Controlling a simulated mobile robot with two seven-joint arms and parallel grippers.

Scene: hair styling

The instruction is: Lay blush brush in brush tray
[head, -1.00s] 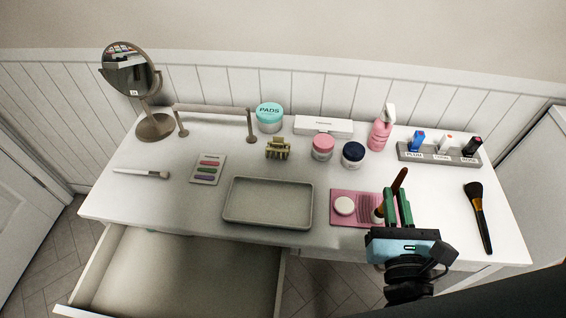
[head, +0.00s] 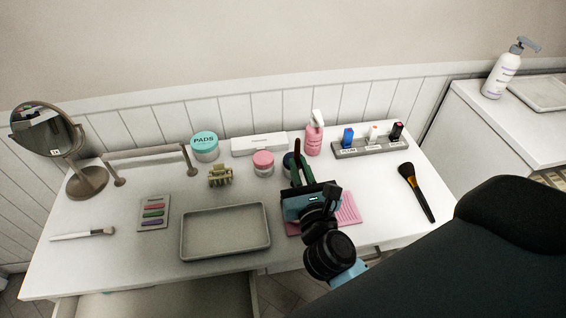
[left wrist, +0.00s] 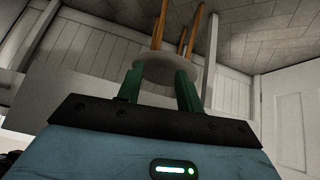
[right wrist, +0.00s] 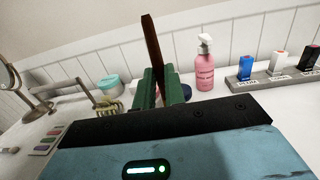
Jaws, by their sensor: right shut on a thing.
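My right gripper (head: 298,172) is shut on a brush with a brown handle (head: 297,149), which I take to be the blush brush. The handle stands up from the fingers, and the bristle end is hidden. In the right wrist view the handle (right wrist: 151,48) rises between the green fingers (right wrist: 161,84). The brush tray (head: 226,259) is a shallow grey tray, empty, on the table to the left of this gripper. My left gripper (left wrist: 160,86) shows only in its wrist view, with fingers apart and nothing held.
A pink mat (head: 347,208) lies under the right gripper. A black brush (head: 416,190) lies at the right, a white-handled brush (head: 84,234) at the left. Jars, a pink bottle (head: 314,138) and a lipstick rack (head: 365,149) stand behind. An open drawer (head: 170,303) is below the tray.

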